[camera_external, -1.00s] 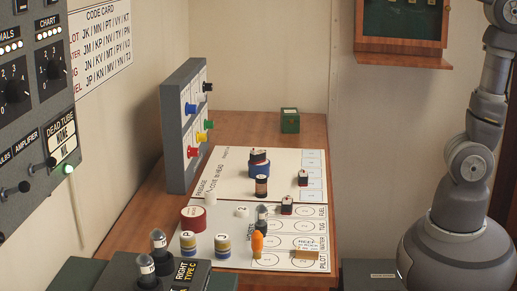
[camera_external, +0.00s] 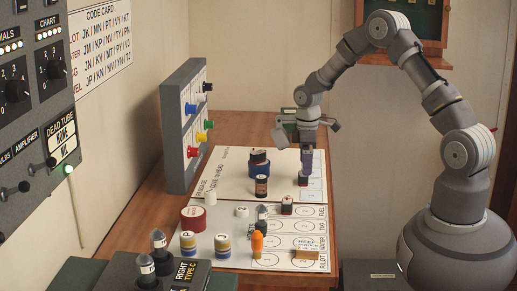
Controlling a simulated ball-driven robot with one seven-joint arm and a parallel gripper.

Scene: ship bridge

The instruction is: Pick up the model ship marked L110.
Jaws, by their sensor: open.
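Several small model ships stand on the white chart board. One small dark-and-red ship with a white top (camera_external: 303,179) is on the board's right side. A similar small ship (camera_external: 287,206) stands nearer the camera, and a larger blue-and-dark one (camera_external: 259,162) stands further left. The mark L110 cannot be read on any of them at this size. My gripper (camera_external: 306,168) points down, open, right over the right-hand small ship. Its fingers partly overlap one another in this view, and I cannot tell whether they touch the ship.
A dark-and-copper cylinder (camera_external: 261,186) stands left of the gripper. A grey panel with coloured knobs (camera_external: 186,125) rises at the board's left. An orange piece (camera_external: 257,244) and striped cylinders (camera_external: 222,246) stand nearer the camera.

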